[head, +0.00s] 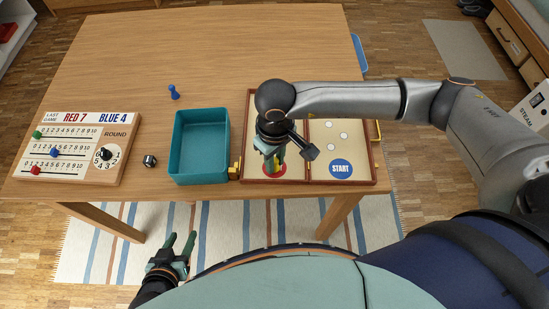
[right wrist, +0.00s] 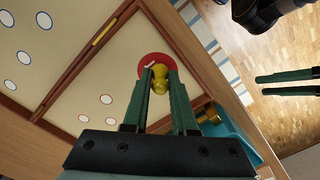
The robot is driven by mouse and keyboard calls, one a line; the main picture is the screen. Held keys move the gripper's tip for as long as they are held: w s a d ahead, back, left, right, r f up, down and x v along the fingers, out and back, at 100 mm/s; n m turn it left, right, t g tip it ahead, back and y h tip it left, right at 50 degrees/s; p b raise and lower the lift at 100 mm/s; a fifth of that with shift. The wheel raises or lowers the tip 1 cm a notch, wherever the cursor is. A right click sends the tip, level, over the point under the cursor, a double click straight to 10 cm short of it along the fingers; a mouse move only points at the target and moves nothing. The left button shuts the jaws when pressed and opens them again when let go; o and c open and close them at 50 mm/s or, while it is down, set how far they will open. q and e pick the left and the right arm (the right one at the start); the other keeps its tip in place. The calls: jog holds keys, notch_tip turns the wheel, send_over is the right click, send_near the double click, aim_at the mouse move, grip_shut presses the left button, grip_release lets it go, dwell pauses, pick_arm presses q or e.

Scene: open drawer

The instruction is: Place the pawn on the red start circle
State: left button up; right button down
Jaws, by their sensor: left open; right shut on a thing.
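The red start circle (head: 279,171) lies near the front edge of the board's left half, partly hidden by my right gripper; it also shows in the right wrist view (right wrist: 147,62). My right gripper (head: 271,166) points down over this circle. In the right wrist view its fingers (right wrist: 160,77) are shut on a yellow pawn (right wrist: 160,84), which appears against the red circle. I cannot tell whether the pawn's base touches the board. My left gripper (head: 181,250) is open and empty, in front of the table's edge.
The hinged game board (head: 308,182) also has a blue START circle (head: 341,169). Left of it are a teal box (head: 176,147), a blue pawn (head: 173,93), a dark die (head: 150,161) and a scoreboard (head: 126,154). The table's back is clear.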

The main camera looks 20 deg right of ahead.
jog(key=shift+f, duration=0.35)
jog(key=c, duration=0.7)
grip_release()
notch_tip(320, 180, up, 12)
jog(key=shift+r, duration=0.2)
